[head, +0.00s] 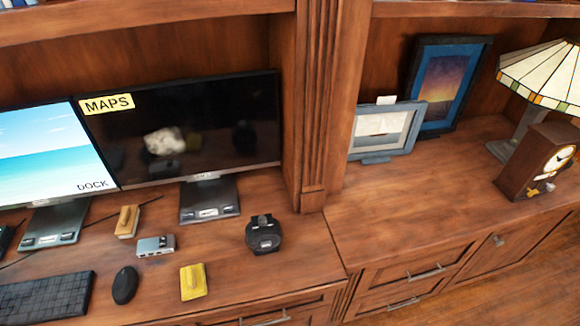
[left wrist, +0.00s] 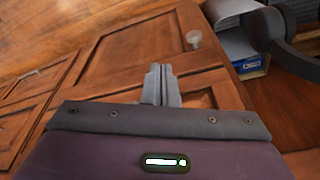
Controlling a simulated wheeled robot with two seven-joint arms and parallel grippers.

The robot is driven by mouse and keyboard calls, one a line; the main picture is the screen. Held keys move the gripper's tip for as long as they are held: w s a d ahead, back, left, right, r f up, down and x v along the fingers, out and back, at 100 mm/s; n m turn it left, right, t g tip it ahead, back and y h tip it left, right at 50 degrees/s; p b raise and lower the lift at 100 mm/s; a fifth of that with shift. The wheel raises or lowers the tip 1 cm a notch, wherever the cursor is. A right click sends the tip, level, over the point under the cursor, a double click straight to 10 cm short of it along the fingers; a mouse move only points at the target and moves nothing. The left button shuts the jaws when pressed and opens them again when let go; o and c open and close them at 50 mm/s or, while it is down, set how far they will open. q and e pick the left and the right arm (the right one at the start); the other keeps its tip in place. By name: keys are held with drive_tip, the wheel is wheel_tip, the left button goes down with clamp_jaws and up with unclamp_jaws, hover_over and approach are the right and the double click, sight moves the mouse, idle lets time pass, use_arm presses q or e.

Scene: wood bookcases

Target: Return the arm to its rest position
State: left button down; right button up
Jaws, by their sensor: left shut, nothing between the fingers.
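My left gripper (left wrist: 160,85) shows in the left wrist view, with its two grey fingers together and nothing between them. It hangs in front of wooden cabinet doors (left wrist: 130,52), apart from them as far as I can tell. The dark purple body of my wrist fills the lower part of that view. No arm or gripper of mine shows in the head view. My right gripper is in neither view.
The desk holds two monitors (head: 190,130), a keyboard (head: 45,297), a mouse (head: 125,284), a yellow block (head: 193,281) and a black round device (head: 264,234). Picture frames (head: 388,130), a lamp (head: 545,75) and a clock (head: 540,160) stand right. A cabinet knob (left wrist: 194,39) protrudes near my gripper.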

use_arm(q)
drive_tip(key=s+a+f, duration=0.1)
drive_tip(key=s+f, duration=0.9)
drive_tip(key=s+a+f+g, duration=0.1)
drive_tip(key=s+a+f, duration=0.1)
drive_tip(key=s+f, duration=0.7)
drive_tip(key=shift+s+a+f, duration=0.3)
drive_tip(key=shift+s+f, duration=0.05)
drive_tip(key=shift+s, duration=0.2)
